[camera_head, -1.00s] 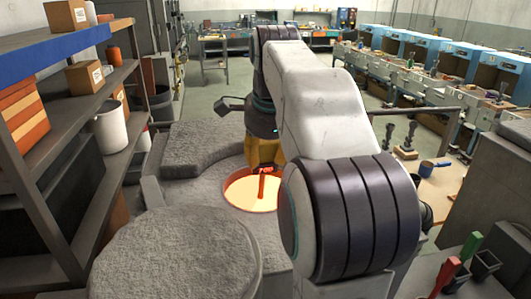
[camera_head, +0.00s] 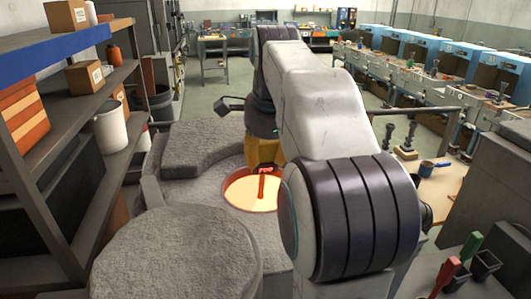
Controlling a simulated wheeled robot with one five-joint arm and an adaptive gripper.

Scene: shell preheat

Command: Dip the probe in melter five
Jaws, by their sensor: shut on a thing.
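A round melter (camera_head: 238,191) with a glowing orange opening is set in rough grey stonework in the middle of the view. My gripper (camera_head: 262,165), with yellow fingers, points down over the far side of this opening. It is shut on the probe (camera_head: 262,187), a thin rod that looks red-orange and hangs down in front of the glow. The probe's lower end shows against the glowing melt; I cannot tell how deep it is. My own arm hides the right side of the opening and part of my gripper. No number shows on the melter.
A round grey lid-like slab (camera_head: 175,255) lies in front of the melter. Shelves (camera_head: 60,150) with boxes and a white bucket (camera_head: 110,127) stand close on the left. A workbench (camera_head: 445,182) with a blue mug (camera_head: 428,166) is at right. Blue machines line the back right.

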